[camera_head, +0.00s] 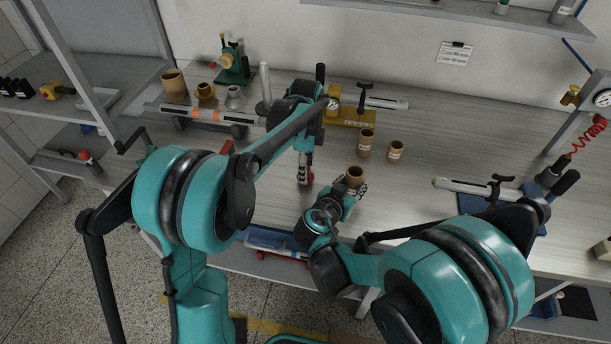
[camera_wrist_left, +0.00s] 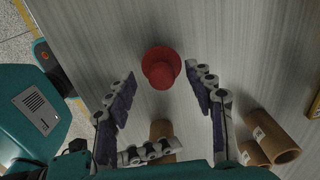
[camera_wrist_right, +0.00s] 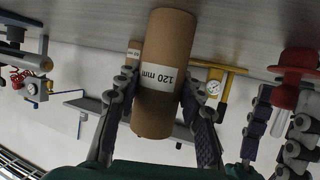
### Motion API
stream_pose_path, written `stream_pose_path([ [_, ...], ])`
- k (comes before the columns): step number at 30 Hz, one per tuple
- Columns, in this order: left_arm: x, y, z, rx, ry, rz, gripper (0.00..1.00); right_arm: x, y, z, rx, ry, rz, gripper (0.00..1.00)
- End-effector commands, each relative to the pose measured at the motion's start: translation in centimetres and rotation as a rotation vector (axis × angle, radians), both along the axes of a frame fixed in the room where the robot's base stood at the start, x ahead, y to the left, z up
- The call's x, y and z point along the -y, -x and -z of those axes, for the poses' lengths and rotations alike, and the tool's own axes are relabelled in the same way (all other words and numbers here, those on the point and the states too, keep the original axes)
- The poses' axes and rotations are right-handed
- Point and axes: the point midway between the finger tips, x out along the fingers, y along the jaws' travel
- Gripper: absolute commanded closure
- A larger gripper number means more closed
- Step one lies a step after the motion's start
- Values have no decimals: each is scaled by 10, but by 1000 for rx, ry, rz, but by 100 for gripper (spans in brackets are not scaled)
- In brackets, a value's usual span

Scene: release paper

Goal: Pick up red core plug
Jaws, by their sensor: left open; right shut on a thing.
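The red core plug (camera_wrist_left: 161,67) has a wide round flange and a narrower raised end. It stands on the pale bench, just ahead of and between the open fingers of my left gripper (camera_wrist_left: 160,80). In the head view the plug (camera_head: 309,178) is partly hidden by the left fingers. It also shows at the right edge of the right wrist view (camera_wrist_right: 299,62), beside left-gripper fingers. My right gripper (camera_wrist_right: 155,110) is shut on a brown cardboard tube (camera_wrist_right: 167,50) labelled 120 mm. In the head view that tube (camera_head: 355,173) is close to the right of the plug.
Two brown tubes (camera_head: 366,143) (camera_head: 396,151) stand behind and right of my grippers. A yellow-based gauge fixture (camera_head: 350,118) is behind them. A blue-based fixture (camera_head: 480,200) is at right. More tubes (camera_head: 174,84) stand at the back left. Bench between the tubes and blue base is clear.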

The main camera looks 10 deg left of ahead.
Motion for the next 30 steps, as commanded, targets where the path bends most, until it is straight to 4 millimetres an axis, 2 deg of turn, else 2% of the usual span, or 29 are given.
stream_pose_path([
  [3, -2, -3, 19, 0, 0, 0, 46, 0, 0, 0, 0, 0, 0, 91],
  [6, -2, -2, 29, 1, 0, 0, 46, 0, 0, 0, 0, 0, 0, 91],
  [14, -2, -2, 32, 1, 0, -1, 46, 0, 0, 0, 0, 0, 0, 91],
  [18, -2, -2, 32, 1, 0, -1, 78, 0, 0, 0, 0, 0, 0, 91],
  [30, -2, -2, 28, 1, 0, -1, 79, 0, 0, 0, 0, 0, 0, 91],
])
